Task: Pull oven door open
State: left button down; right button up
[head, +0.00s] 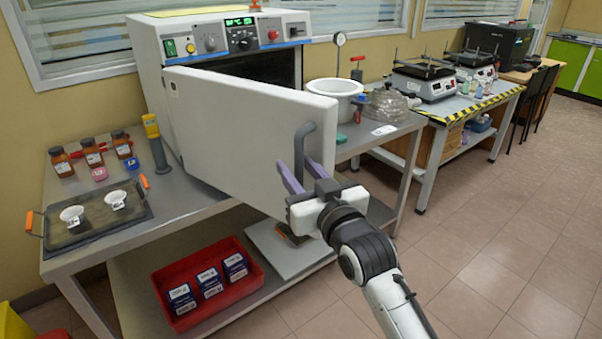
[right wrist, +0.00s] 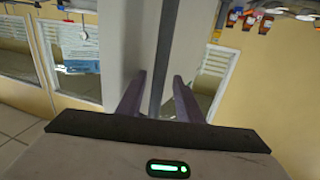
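The white oven (head: 225,35) stands on the metal bench with its door (head: 235,135) swung part way open toward me. The dark interior shows behind the door's upper edge. A grey vertical handle (head: 304,148) is at the door's free edge. My right gripper (head: 304,172) is at the handle, with its two purple fingers on either side of the bar. In the right wrist view the handle bar (right wrist: 160,75) runs between the parted fingers (right wrist: 159,85), with a gap visible on both sides. My left gripper is in neither view.
A tray (head: 95,230) with two small white dishes, several brown bottles (head: 92,152) and a yellow-topped tool (head: 153,135) are left of the door. A white pot (head: 335,92) stands right of the oven. A red bin (head: 190,322) is on the lower shelf. The floor at right is clear.

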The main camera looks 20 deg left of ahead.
jog(key=v, duration=1)
jog(key=shift+b, duration=0.35)
jog(key=shift+d, duration=0.1)
